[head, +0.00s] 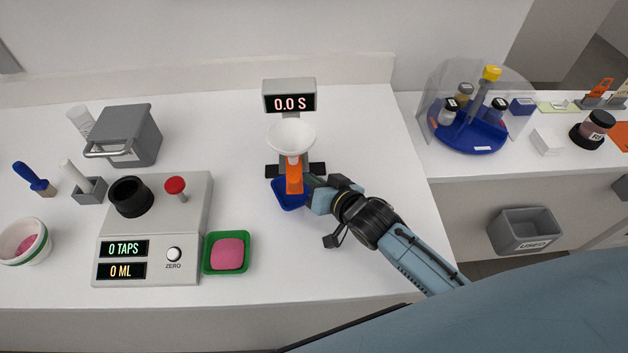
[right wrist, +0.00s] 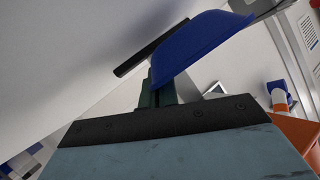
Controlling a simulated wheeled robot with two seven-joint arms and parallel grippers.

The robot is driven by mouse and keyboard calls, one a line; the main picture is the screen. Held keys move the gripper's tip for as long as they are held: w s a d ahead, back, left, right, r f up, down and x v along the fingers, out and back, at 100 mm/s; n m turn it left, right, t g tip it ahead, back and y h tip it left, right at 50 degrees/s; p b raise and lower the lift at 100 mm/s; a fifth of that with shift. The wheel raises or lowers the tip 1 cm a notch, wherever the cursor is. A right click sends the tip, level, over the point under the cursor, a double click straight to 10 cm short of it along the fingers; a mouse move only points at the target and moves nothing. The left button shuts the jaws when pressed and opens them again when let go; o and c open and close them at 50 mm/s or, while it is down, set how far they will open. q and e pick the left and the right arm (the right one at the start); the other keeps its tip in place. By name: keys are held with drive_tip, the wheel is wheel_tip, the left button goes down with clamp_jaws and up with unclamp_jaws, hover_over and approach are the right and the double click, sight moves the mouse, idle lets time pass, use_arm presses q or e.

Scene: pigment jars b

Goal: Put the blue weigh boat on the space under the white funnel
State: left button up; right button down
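The blue weigh boat (head: 287,198) is at the front foot of the funnel stand, partly hidden behind an orange piece (head: 294,179) below the funnel. The white funnel (head: 291,136) sits in the stand above it. My right gripper (head: 311,187) reaches in from the right, with its fingers at the boat's right side. In the right wrist view the dark green fingers (right wrist: 160,92) are close together at the rim of the blue boat (right wrist: 207,45) and appear shut on it. Whether the boat touches the surface is hard to tell. My left gripper is not in view.
A green tray with pink contents (head: 248,258) and a grey dispenser (head: 187,238) stand to the left. A grey box (head: 133,137) is behind them. The counter right of the stand is clear apart from my arm.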

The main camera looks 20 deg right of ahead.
drive_tip(key=shift+f, duration=0.6)
drive_tip(key=c, duration=1.7)
unclamp_jaws()
drive_tip(key=shift+r, duration=0.3)
drive_tip(key=v, duration=1.2)
drive_tip(key=shift+r+p, duration=0.35)
drive_tip(key=shift+p, duration=0.05)
